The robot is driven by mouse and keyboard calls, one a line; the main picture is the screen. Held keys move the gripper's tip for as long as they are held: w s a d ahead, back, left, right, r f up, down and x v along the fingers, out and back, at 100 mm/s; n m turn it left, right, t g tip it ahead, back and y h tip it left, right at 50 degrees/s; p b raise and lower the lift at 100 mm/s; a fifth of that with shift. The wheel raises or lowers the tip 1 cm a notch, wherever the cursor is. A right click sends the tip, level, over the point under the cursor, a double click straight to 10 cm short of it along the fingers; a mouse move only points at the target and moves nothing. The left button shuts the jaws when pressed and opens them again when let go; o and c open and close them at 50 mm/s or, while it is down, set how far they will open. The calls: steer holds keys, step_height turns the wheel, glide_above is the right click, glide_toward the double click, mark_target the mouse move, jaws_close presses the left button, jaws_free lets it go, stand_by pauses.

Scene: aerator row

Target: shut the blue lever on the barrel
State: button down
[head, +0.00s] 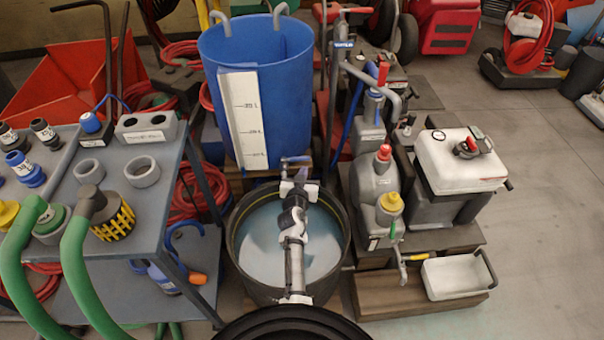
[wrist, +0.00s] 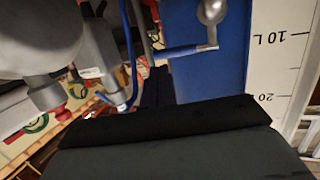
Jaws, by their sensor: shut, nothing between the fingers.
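The blue barrel (head: 240,60) stands behind a black tub and carries a white scale strip (head: 240,115). Its blue lever (head: 295,160) sits low on its front, just beyond my gripper (head: 298,184). In the wrist view the lever (wrist: 185,51) is a blue bar, sticking out sideways from a round grey metal fitting (wrist: 212,12) before the blue barrel wall (wrist: 208,85). My gripper (wrist: 165,128) shows there as dark fingers, shut and empty. The lever is close to the fingertips; I cannot tell if they touch. The fingers hide what lies below.
The black tub (head: 236,255) of water lies under my arm. A grey table (head: 130,190) with couplings and green hoses stands at left. Grey pump equipment (head: 368,185) and a white tray (head: 455,280) stand close at right. Open floor (head: 545,200) lies farther right.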

steer(key=d+v, duration=0.2)
steer(key=v, duration=0.7)
steer(key=shift+s+p, duration=0.35)
steer(key=shift+s, duration=0.15)
